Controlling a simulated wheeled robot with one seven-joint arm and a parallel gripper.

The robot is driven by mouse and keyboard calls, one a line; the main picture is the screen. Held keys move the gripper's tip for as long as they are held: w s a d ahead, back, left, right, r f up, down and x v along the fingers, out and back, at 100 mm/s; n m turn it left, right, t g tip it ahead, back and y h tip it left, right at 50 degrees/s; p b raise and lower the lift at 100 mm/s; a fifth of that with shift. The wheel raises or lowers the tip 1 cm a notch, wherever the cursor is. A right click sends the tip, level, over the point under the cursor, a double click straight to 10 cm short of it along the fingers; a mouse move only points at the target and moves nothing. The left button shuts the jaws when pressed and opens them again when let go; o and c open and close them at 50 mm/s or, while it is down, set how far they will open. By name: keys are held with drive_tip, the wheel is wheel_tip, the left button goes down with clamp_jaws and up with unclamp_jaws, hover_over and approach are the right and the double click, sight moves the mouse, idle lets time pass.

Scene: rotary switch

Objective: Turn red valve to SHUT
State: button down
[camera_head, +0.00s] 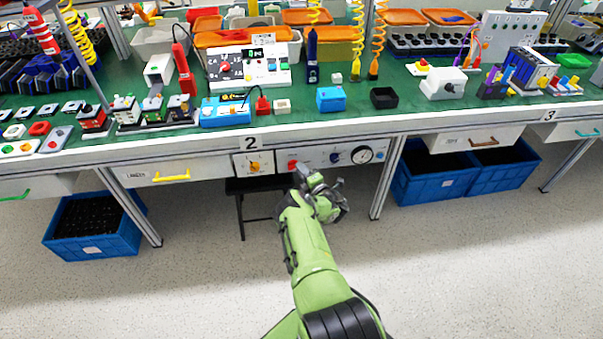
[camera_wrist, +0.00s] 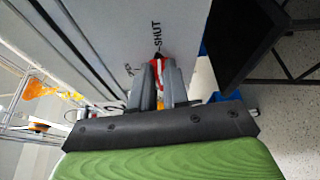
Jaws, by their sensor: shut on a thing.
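The red valve (camera_wrist: 157,68) shows in the wrist view as a red piece between the two grey fingers of my gripper (camera_wrist: 160,80). The fingers are shut on it and hide most of it. The word SHUT is printed on the grey panel (camera_wrist: 108,25) just beyond the valve, with a short mark beside it. In the head view my gripper (camera_head: 300,172) reaches the front panel under the bench edge. A bit of red (camera_head: 292,164) shows beside the fingers there. The valve's exact angle is hard to tell.
On the same panel, a dark blue knob (camera_head: 334,157) and a round gauge (camera_head: 361,154) sit to the right. An orange rotary switch (camera_head: 254,166) is to the left. A dark stool (camera_head: 250,187) stands below. The blue crates (camera_head: 425,178) are right, on the floor.

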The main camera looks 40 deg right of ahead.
drive_tip(key=shift+f+m+b, duration=0.15)
drive_tip(key=shift+m+b, duration=0.2)
drive_tip(key=shift+m, duration=0.25)
drive_tip(key=c, duration=1.1)
unclamp_jaws()
drive_tip(key=shift+s, duration=0.1)
drive_tip(key=p+v, duration=0.1)
drive_tip(key=v, duration=0.4)
drive_tip(key=p+v, duration=0.2)
drive_tip(key=v, duration=0.3)
drive_tip(key=p+v, duration=0.2)
drive_tip(key=v, duration=0.3)
drive_tip(key=shift+s+a+f, duration=0.1)
drive_tip(key=shift+s+f, duration=0.2)
drive_tip(key=shift+f, duration=0.05)
drive_tip(key=shift+w, duration=0.1)
